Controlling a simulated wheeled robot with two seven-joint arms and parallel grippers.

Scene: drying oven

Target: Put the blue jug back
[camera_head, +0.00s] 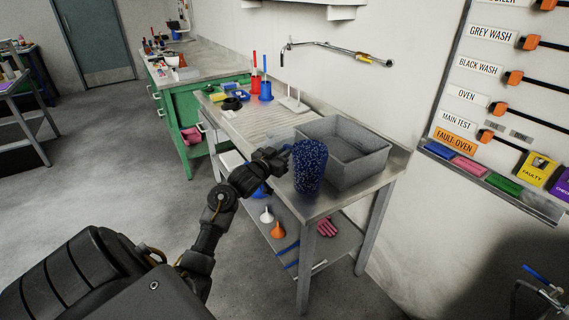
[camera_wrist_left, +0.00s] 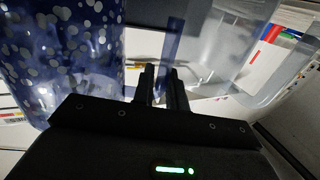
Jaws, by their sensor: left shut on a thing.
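The blue jug (camera_head: 309,167), dark blue with pale speckles, is upright at the front of the steel bench, just in front of the grey sink basin. Its speckled side fills the left of the left wrist view (camera_wrist_left: 62,50). My left gripper (camera_head: 281,157) reaches in from the left at the jug's side. In the left wrist view its fingers (camera_wrist_left: 162,84) are shut on a narrow blue upright strip, the jug's handle. I cannot tell whether the jug's base touches the bench. My right gripper is in neither view.
The grey basin (camera_head: 358,160) stands close behind the jug. The ribbed draining surface (camera_head: 262,122) to the left is mostly clear. Red and blue holders (camera_head: 265,91) and a white peg stand (camera_head: 291,104) line the back. A lower shelf (camera_head: 335,245) holds funnels and a pink glove.

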